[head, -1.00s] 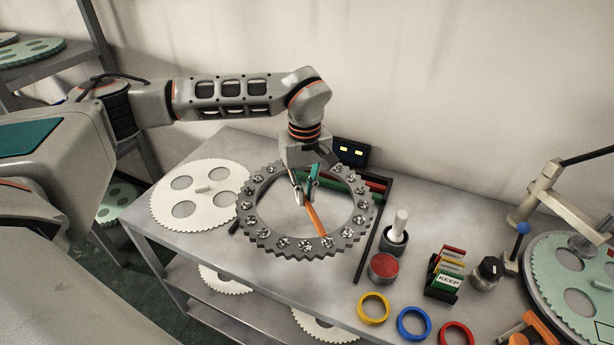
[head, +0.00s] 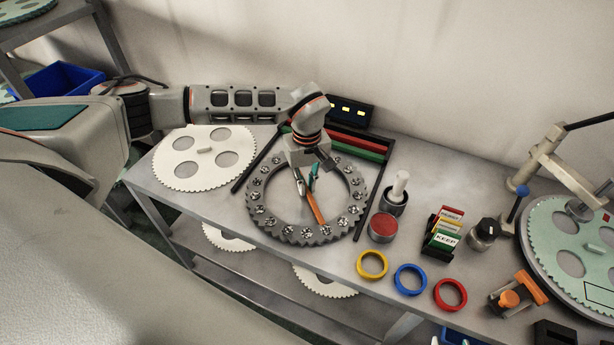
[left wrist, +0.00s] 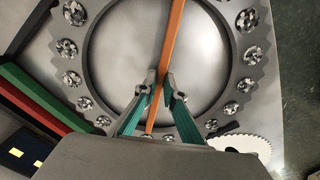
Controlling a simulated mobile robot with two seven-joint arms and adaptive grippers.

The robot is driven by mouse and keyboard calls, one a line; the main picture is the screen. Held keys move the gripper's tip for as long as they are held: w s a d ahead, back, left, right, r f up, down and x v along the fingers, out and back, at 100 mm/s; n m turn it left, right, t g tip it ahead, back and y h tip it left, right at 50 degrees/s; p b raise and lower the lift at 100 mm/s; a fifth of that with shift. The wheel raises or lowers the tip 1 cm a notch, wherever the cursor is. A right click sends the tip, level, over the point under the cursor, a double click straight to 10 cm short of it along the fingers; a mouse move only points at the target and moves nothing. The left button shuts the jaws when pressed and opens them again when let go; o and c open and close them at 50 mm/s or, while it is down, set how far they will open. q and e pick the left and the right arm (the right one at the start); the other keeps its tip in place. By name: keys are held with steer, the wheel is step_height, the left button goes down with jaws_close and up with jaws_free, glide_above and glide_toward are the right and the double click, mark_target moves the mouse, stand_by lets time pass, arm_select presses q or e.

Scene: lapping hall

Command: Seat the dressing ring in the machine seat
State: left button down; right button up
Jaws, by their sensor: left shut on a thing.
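The dressing ring (head: 259,221) is a dark grey toothed ring with several speckled studs and an orange bar (head: 316,209) across its opening. My left gripper (head: 306,193) is shut on the bar from above. The left wrist view shows the fingertips (left wrist: 161,90) on the bar (left wrist: 173,45), inside the ring (left wrist: 239,75). The ring lies flat over the bench; I cannot tell whether it touches the bench. At the right edge is a machine with a green toothed disc (head: 548,227) on a round plate. I cannot make out which part is the seat. My right gripper is out of view.
A white toothed disc (head: 185,178) lies left of the ring. A black frame (head: 376,200) with red and green strips is behind it. A red-topped pot (head: 382,228), a card holder (head: 440,246), coloured rings (head: 411,279) and an orange clamp (head: 518,290) stand between ring and machine.

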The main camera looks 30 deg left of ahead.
arm_select(q)
steer(key=shift+w, duration=0.1)
steer(key=c, duration=2.5)
jaws_free()
steer(key=shift+f, duration=0.2)
steer(key=shift+c, duration=0.2)
steer(key=o, duration=0.4)
steer(key=shift+r, duration=0.1)
